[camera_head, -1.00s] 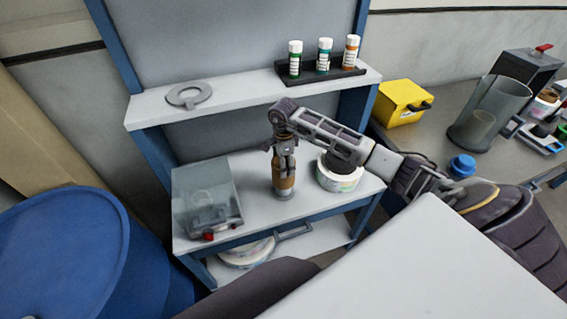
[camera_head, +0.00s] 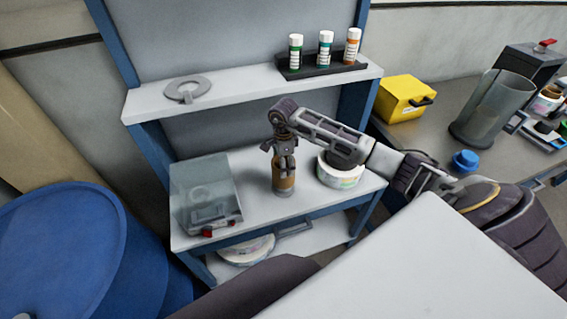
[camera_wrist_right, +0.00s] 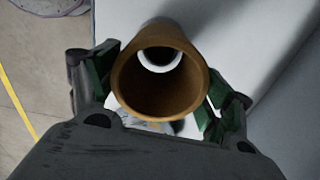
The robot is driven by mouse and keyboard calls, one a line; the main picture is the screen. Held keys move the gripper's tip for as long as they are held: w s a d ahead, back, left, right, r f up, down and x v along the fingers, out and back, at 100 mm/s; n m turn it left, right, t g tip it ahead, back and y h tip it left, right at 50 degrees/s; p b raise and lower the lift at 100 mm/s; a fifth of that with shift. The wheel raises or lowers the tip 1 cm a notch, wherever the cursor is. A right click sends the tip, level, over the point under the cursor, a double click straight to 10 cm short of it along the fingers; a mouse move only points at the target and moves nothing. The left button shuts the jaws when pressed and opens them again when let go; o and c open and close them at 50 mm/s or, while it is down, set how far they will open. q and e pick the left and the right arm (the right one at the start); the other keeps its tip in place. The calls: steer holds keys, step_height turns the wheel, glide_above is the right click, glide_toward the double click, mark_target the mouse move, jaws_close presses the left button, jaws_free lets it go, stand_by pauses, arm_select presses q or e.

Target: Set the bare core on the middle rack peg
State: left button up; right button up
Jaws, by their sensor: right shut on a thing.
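The bare core is a brown, hollow, upright tube (camera_head: 284,179) on the white worktop of the blue bench. A round grey base shows at its foot. My right gripper (camera_head: 284,163) comes down over its upper part and is shut on it. In the right wrist view the open end of the core (camera_wrist_right: 160,88) faces the camera between the two fingers, with a pale ring visible down inside it. I cannot make out a middle rack peg for certain in either view. My left gripper is not in view.
A clear-covered box (camera_head: 206,195) stands left of the core, and a white labelled reel (camera_head: 340,172) close on the right. A blue drum (camera_head: 70,245) is at left.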

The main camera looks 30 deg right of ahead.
steer(key=shift+f+b, duration=1.3)
steer(key=shift+f, duration=0.45)
steer(key=shift+f, duration=0.15)
steer(key=o, duration=1)
